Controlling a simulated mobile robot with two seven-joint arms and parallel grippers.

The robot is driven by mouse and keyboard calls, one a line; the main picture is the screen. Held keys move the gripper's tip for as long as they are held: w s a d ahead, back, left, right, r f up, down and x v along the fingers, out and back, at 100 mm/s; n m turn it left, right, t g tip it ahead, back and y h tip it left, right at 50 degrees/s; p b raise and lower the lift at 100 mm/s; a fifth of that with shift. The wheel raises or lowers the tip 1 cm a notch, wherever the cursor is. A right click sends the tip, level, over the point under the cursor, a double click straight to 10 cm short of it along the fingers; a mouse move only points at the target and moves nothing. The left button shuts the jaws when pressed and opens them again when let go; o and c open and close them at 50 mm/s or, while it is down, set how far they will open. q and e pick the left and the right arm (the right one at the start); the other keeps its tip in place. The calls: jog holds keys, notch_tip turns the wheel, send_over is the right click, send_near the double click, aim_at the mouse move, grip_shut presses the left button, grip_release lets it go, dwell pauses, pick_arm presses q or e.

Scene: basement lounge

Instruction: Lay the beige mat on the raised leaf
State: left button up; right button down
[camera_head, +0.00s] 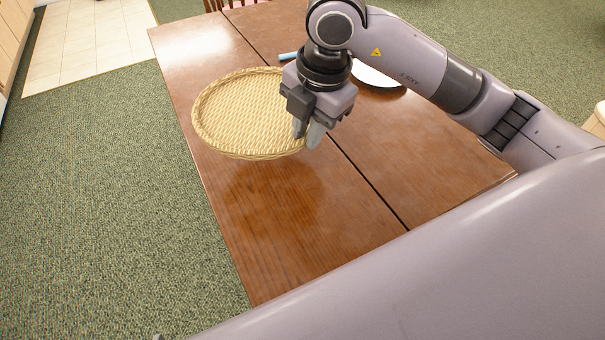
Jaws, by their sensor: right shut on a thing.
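The beige mat (240,112) is a round, woven piece with a raised rim. My right gripper (308,136) is shut on the mat's right edge. The mat appears held slightly above the brown wooden table, with a darker reflection below it. The raised leaf (215,190) looks to be the left section of the table, and the mat is over it. A dark seam divides this leaf from the right section (410,150). My left gripper is not in view.
A white plate (376,76) lies behind my right arm, partly hidden. A blue object (289,56) lies near it. A chair (232,3) stands at the far end. The near part of the table is bare; green carpet surrounds it.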

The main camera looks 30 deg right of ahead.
aim_at(305, 187)
notch_tip(305, 187, down, 12)
jog(key=shift+f+b, duration=0.1)
jog(key=shift+b, duration=0.35)
jog(key=c, duration=1)
grip_release()
jog(key=shift+c, duration=0.2)
notch_tip(305, 187, up, 12)
jog(key=s+p, duration=0.1)
jog(key=s, duration=0.1)
jog(key=shift+d, duration=0.45)
jog(key=shift+f, duration=0.1)
